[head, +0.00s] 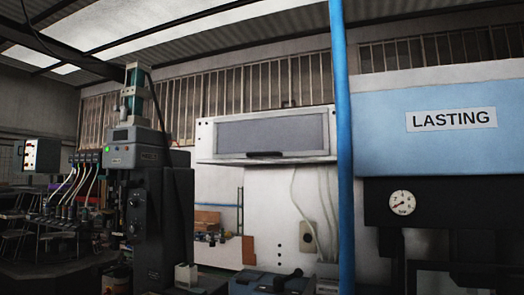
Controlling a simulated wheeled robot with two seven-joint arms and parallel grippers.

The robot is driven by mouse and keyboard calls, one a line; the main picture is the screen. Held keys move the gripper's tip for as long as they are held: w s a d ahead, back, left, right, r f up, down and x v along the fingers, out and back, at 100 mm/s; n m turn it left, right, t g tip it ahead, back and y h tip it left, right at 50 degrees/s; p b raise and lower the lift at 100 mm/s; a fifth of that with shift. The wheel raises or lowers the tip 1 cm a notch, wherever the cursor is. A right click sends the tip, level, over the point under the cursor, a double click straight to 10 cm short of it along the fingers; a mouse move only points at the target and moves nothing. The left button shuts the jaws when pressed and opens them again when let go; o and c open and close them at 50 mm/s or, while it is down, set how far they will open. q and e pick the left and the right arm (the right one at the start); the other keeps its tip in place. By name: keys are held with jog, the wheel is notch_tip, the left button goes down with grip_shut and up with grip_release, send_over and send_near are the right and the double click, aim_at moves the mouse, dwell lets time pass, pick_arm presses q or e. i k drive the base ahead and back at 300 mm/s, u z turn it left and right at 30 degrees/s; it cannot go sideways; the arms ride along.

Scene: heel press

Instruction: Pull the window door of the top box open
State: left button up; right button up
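The top box (205,134) is a white cabinet on the front of a pale machine, in the middle of the head view. Its window door (272,133) is a wide grey pane in a light frame and looks shut. A dark handle (264,155) sits at the middle of the door's lower edge. A thin ledge (222,161) runs along the underside of the box. Neither of my grippers is in view.
A blue vertical pole (343,150) stands just right of the box. A blue LASTING machine (440,125) with a gauge (402,203) fills the right. A dark press (150,200) stands at left. A blue-grey unit with a black lever (287,280) is below.

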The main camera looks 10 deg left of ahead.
aim_at(300, 134)
jog(key=z, duration=0.2)
jog(key=k, duration=0.3)
jog(key=u, duration=1.05)
jog(key=i, duration=0.85)
jog(key=u, duration=0.05)
